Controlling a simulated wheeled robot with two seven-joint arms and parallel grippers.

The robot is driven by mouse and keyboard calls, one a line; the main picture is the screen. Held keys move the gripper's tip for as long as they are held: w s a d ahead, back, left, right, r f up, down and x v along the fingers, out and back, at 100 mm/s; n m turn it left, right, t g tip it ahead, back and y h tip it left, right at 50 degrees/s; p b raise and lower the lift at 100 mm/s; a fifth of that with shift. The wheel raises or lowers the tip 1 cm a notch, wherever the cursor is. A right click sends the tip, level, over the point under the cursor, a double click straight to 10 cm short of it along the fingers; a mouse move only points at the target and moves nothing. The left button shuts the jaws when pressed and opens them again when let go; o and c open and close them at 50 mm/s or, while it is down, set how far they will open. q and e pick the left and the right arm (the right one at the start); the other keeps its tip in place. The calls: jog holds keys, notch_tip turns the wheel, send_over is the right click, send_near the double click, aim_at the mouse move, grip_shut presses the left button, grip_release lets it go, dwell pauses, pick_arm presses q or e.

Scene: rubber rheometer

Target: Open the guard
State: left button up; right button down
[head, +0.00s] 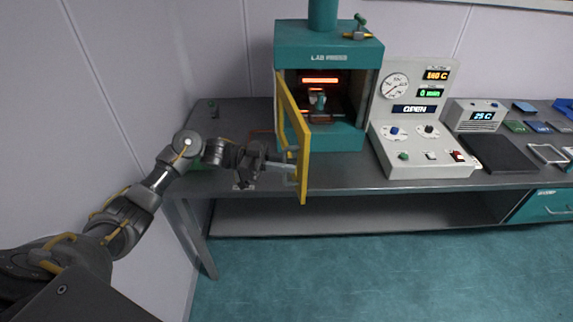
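The guard (303,155) is a yellow-framed door on the front of the teal lab press (330,45). It stands swung open, hinged on the left side of the press opening and sticking out toward me. Inside the press a glowing orange bar and some small parts show. My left gripper (287,163) is at the guard's left face, by its pale handle. The fingers overlap the handle, and I cannot tell whether they are closed on it. My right gripper is not in view.
The control panel (425,140) right of the press has a gauge, knobs and a display reading OPEN. Further right are a small 25 C unit (473,116), a dark plate (497,154) and several small trays. The grey bench (345,178) is clear in front of the press.

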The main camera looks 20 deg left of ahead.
pick_arm(q)
jog(key=shift+o, duration=0.9)
jog(key=shift+a+f, duration=0.1)
jog(key=shift+a, duration=0.1)
jog(key=b+v, duration=0.5)
jog(key=v, duration=0.5)
jog(key=shift+a, duration=0.25)
